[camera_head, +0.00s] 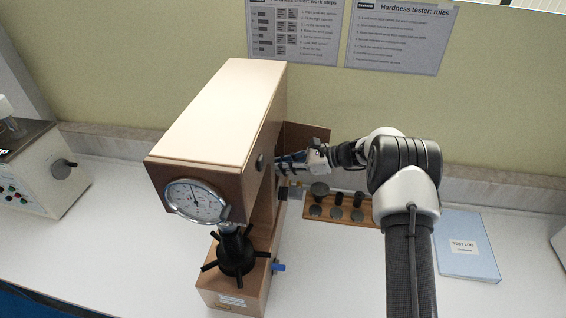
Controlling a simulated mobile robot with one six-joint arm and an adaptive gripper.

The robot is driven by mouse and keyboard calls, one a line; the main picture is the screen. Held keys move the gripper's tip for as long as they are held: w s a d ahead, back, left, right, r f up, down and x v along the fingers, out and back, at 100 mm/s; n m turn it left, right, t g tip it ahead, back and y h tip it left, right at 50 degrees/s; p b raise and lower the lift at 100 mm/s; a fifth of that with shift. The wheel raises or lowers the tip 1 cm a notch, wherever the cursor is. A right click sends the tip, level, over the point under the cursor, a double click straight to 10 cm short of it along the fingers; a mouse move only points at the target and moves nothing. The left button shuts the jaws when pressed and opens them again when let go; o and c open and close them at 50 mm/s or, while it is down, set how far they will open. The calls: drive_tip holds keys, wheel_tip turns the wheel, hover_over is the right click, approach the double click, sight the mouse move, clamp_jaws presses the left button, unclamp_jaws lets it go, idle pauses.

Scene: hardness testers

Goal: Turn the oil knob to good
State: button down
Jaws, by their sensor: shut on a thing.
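The hardness tester (215,110) is a tan and brown machine with a round dial gauge (196,201) on its front. My gripper (280,163) reaches in from the right to the tester's right side wall. Its fingers are shut on the oil knob, which they mostly hide. A round dark knob (261,163) shows on the same wall, just left of the fingertips. The oil knob's markings and its setting cannot be read from here.
A wooden rack (338,213) with several dark round parts lies below my arm. A blue test log (466,246) lies at right. A blue-tipped lever (279,267) sticks out low on the tester. Another instrument (40,175) stands at left. The front right table is clear.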

idle(0.5)
drive_tip(key=c, duration=1.9)
unclamp_jaws()
drive_tip(key=shift+c, duration=0.2)
drive_tip(key=v, duration=1.2)
drive_tip(key=shift+r, duration=0.1)
